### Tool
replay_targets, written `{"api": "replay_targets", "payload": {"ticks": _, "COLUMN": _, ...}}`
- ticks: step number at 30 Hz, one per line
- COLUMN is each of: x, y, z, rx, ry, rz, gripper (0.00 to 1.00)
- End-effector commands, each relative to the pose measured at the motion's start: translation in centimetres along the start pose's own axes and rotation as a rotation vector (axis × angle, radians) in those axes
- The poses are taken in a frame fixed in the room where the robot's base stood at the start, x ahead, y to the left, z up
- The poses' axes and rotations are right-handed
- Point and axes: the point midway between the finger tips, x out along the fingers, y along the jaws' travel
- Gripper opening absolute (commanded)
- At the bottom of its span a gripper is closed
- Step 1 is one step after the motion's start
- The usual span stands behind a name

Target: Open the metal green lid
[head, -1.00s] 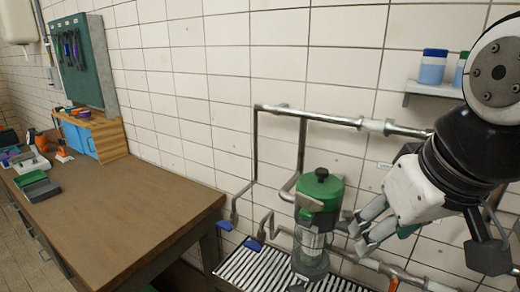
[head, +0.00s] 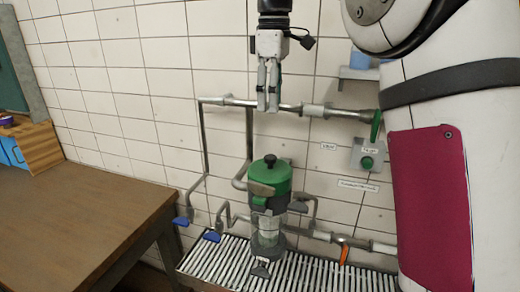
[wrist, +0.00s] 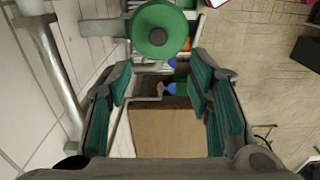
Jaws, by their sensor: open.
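The metal green lid (head: 271,182) has a dark knob on top and sits on an upright metal and glass vessel (head: 266,232) over the slatted drain. My gripper (head: 268,106) points straight down above the lid, apart from it, with clear space between. In the wrist view the green lid (wrist: 160,28) shows from above at the top of the picture, beyond the fingers. My gripper (wrist: 163,92) is open and empty there, with green pads on both fingers.
Metal pipes (head: 225,101) run along the tiled wall behind the vessel. A slatted drain grate (head: 215,268) lies below. A wooden table (head: 80,205) stands at the left. A grey wall box with a green button (head: 367,163) is at the right.

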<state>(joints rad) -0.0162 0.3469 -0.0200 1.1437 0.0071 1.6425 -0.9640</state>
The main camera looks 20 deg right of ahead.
Motion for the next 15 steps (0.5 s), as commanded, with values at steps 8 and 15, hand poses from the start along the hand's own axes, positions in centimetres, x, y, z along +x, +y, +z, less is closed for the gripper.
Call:
{"api": "replay_targets", "payload": {"ticks": 8, "x": 1.6, "y": 0.3, "z": -0.2, "rx": -0.022, "ry": -0.008, "rz": -0.011, "gripper": 0.47}}
{"api": "replay_targets", "payload": {"ticks": 15, "x": 6.0, "y": 0.1, "z": -0.1, "rx": -0.021, "ry": -0.008, "rz": -0.011, "gripper": 0.47}}
